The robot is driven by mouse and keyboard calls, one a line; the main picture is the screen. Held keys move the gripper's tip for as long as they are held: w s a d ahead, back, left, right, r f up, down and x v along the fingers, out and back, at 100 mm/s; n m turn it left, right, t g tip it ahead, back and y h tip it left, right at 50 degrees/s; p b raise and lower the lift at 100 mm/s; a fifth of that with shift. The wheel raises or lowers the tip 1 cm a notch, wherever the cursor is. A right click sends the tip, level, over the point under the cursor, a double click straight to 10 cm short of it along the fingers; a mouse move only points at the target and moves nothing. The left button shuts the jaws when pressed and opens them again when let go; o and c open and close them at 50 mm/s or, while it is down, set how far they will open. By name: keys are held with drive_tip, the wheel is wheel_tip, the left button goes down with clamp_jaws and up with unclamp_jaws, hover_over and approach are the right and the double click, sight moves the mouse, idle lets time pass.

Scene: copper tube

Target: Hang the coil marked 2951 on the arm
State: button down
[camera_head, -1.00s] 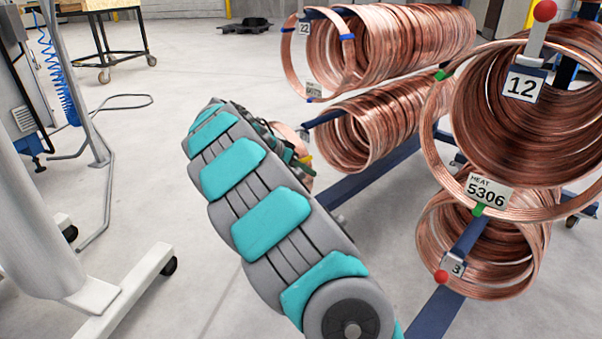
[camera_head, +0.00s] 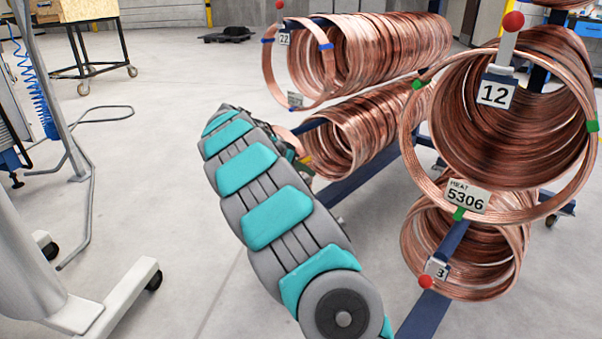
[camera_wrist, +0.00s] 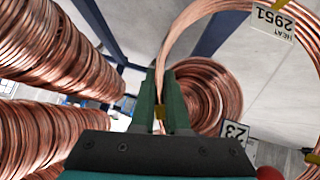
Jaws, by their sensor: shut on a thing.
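The copper coil marked 2951 (camera_wrist: 172,48) is a thin ring with yellow ties and a white heat tag (camera_wrist: 272,18), seen in the wrist view. My gripper (camera_wrist: 166,98) is shut on its rim, beside a yellow tie. Other copper coils (camera_wrist: 208,90) hang beyond my fingers.
The rack's other arms carry plates 22 (camera_head: 284,39), 12 (camera_head: 495,93) and 3 (camera_head: 436,269), with copper coils on them. Coil 5306 (camera_head: 468,197) hangs at the front right. A wheeled stand (camera_head: 100,305) is at left. The floor between is clear.

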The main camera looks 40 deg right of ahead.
sight(311, 164)
drive_tip(key=shift+w+d+r+p, duration=0.1)
drive_tip(key=shift+w+d+p, duration=0.1)
drive_tip(key=shift+d+p, duration=0.5)
drive_tip(key=shift+w+d+p, duration=0.2)
drive_tip(key=shift+d+p, duration=0.05)
drive_tip(key=shift+d, duration=0.75)
drive_tip(key=w+d+f+b, duration=0.1)
drive_tip(key=d, duration=0.6)
drive_tip(key=shift+w+d+f+b, duration=0.3)
drive_tip(key=shift+d+f+b, duration=0.1)
